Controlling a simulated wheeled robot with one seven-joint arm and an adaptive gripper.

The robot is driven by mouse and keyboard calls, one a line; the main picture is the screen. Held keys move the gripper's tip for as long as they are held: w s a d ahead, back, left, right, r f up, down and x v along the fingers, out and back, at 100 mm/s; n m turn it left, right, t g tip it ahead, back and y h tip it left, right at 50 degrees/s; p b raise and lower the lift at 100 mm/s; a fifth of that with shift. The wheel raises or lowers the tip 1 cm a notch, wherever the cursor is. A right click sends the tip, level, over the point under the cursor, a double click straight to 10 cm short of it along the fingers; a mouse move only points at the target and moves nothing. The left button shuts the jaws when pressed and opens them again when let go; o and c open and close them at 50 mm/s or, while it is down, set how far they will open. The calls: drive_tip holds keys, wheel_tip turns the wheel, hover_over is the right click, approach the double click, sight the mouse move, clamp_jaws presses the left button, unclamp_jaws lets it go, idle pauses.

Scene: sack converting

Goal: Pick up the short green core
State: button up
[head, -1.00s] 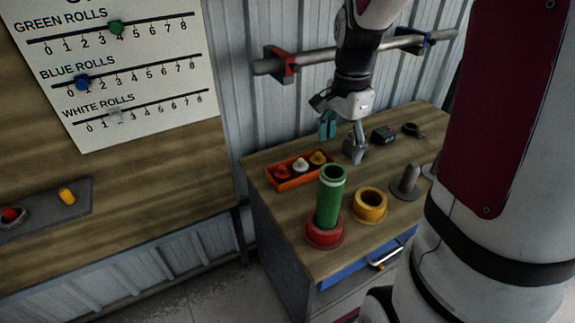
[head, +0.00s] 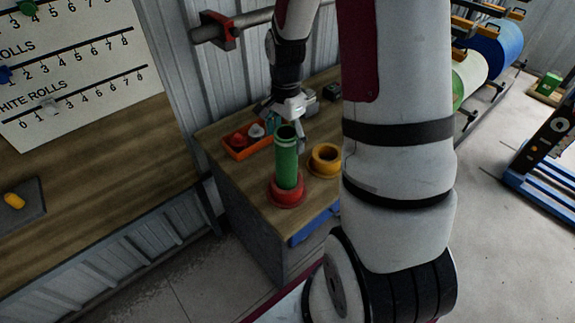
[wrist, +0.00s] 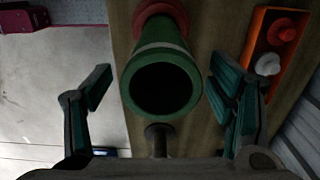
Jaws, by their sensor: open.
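A green core (head: 286,165), a hollow tube, stands upright in a red flanged ring (head: 286,192) near the front of the wooden-topped cabinet (head: 245,185). My gripper (head: 286,117) is open just behind the core's top in the head view, where the core partly hides its fingers. In the wrist view the core's open end (wrist: 163,48) faces the camera, between the two spread green-padded fingers of my gripper (wrist: 160,84). A gap shows on both sides, narrower on the right. The red ring (wrist: 160,13) shows beyond it.
A yellow flanged ring (head: 326,160) sits right of the core. An orange tray (head: 240,152) with small red and white knobbed pieces lies behind left; it also shows in the wrist view (wrist: 258,40). A grey peg (wrist: 157,140) stands near the core. My arm hides the cabinet's right side.

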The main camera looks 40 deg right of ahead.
sight(286, 166)
drive_tip(key=shift+f, duration=1.55)
clamp_jaws()
